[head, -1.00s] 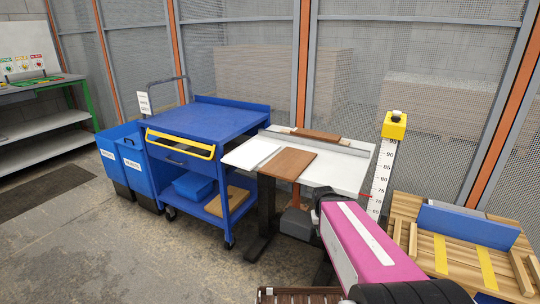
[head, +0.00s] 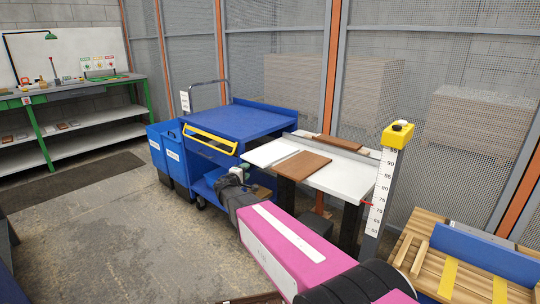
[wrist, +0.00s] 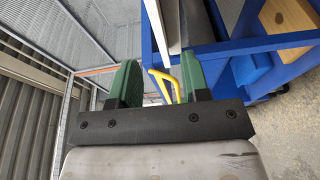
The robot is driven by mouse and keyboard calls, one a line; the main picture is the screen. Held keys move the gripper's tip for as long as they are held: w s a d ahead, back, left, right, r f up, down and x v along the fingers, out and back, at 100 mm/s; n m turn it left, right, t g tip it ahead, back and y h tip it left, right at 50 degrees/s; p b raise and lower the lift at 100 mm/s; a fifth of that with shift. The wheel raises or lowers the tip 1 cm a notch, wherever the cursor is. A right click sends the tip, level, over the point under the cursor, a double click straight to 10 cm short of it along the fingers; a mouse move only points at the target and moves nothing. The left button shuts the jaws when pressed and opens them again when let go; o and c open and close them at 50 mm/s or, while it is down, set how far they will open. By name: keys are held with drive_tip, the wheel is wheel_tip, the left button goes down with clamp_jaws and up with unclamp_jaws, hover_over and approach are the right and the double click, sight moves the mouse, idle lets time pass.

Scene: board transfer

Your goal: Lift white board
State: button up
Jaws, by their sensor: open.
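The white board (head: 270,152) lies flat at the left end of a white-topped table (head: 350,180), its left edge near the blue cart. A brown board (head: 303,166) lies to its right. My gripper (head: 238,172) is low in front of the cart, left of and below the white board and apart from it. In the wrist view my gripper's green fingers (wrist: 160,80) are spread with no board between them. A pale strip near the top there could be a board or table edge; I cannot tell which.
A blue cart (head: 235,122) with a yellow handle (head: 208,141) stands left of the table; the handle shows beyond my fingers (wrist: 165,86). Blue bins (head: 170,155) stand farther left. A yellow-topped height post (head: 380,190) and wooden pallet (head: 430,265) are right.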

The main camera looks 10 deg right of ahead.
sight(254, 163)
drive_tip(key=x, duration=1.1)
drive_tip(key=shift+r, duration=0.1)
clamp_jaws()
